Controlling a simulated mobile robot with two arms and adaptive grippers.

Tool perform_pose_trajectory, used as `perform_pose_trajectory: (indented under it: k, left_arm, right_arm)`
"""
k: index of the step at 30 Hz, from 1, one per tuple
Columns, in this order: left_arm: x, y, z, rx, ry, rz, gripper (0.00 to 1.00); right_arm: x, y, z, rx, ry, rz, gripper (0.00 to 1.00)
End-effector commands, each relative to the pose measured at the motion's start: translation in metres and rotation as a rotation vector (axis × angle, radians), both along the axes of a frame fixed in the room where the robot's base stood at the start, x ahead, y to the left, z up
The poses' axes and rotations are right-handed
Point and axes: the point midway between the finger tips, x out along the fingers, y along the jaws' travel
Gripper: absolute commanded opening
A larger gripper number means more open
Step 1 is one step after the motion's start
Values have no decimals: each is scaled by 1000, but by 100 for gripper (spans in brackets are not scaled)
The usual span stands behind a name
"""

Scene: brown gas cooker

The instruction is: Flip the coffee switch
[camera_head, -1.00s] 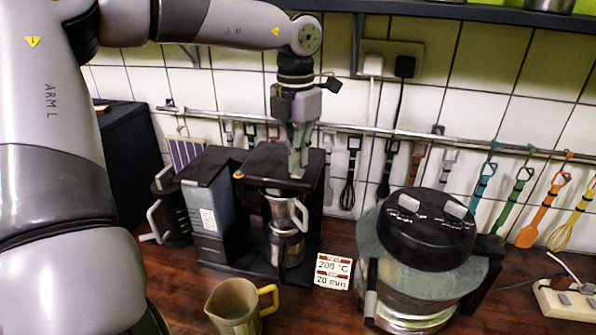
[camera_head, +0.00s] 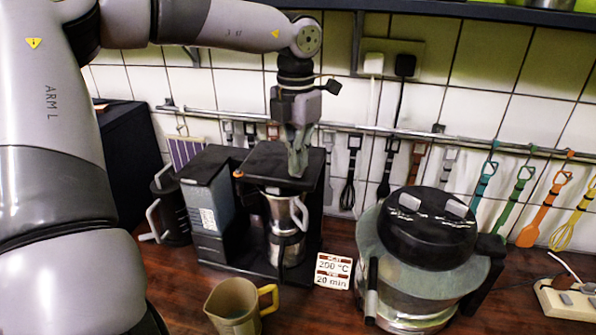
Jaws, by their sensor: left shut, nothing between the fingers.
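The coffee machine (camera_head: 207,205) is a dark unit with a flat black top on the left part of the counter. A metal jug (camera_head: 287,228) with a handle stands in its bay. My right gripper is not in view.
A round cooker (camera_head: 425,255) with a black lid stands to the right. A beige cup (camera_head: 235,307) with a yellow handle is in front. A small sign (camera_head: 333,271) stands between. Utensils hang from a wall rail (camera_head: 400,133). A power strip (camera_head: 568,300) lies at far right.

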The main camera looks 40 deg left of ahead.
Motion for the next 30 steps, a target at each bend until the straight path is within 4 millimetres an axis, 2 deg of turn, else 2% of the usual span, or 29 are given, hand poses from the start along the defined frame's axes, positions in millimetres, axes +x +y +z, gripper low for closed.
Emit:
perform_pose_trajectory:
  k: [30]
  left_arm:
    - [0, 0, -16, 0, 1, 0, 0]
  right_arm:
    - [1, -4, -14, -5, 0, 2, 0]
